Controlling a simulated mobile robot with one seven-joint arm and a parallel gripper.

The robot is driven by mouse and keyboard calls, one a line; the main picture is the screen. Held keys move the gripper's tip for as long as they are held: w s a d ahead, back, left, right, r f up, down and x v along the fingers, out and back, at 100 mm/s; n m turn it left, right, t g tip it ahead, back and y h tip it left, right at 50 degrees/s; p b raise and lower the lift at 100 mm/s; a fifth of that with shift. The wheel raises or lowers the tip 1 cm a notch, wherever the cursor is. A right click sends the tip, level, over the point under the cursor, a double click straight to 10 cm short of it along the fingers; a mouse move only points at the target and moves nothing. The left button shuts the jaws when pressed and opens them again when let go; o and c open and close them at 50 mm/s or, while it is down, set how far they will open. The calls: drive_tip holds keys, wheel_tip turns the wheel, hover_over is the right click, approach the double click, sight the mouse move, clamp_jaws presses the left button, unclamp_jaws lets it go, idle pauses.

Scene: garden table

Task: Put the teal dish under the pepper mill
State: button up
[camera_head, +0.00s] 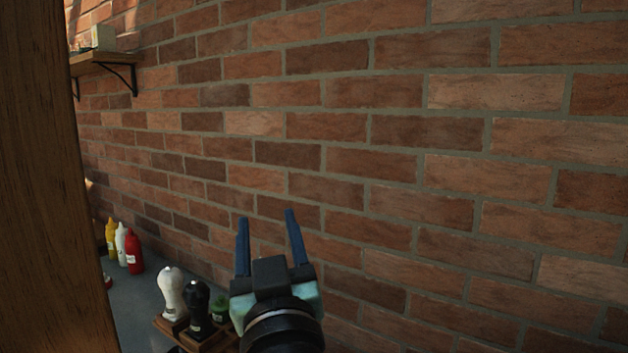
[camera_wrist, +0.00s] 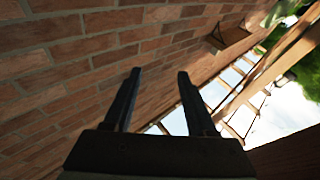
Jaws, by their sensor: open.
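My gripper (camera_head: 266,217) is open and empty, raised in front of the brick wall with its blue fingers pointing up. In the wrist view my gripper (camera_wrist: 158,74) also shows nothing between its fingers. A dark mill (camera_head: 197,302), which looks like the pepper mill, stands upright on a small wooden stand (camera_head: 217,338) at the lower middle, left of and below my gripper. A white mill (camera_head: 172,291) stands beside it on the left. I cannot make out the teal dish in either view.
A small green item (camera_head: 220,309) stands right of the dark mill. Red (camera_head: 134,252), white (camera_head: 121,245) and yellow (camera_head: 110,238) bottles stand farther back on the grey tabletop (camera_head: 137,303). A wooden post (camera_head: 45,190) blocks the left side. A shelf (camera_head: 100,59) juts from the brick wall (camera_head: 400,150).

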drive_tip(key=s+d+r+m+t+h, duration=0.2)
drive_tip(key=s+r+t, duration=0.1)
drive_tip(key=s+r, duration=0.5)
drive_tip(key=s+d+r+m+t+h, duration=0.2)
drive_tip(key=s+d+r+t, duration=0.1)
drive_tip(key=s+r, duration=0.5)
drive_tip(key=shift+s+d+r, duration=0.2)
drive_tip(key=shift+s+d, duration=0.15)
drive_tip(key=shift+s, duration=0.05)
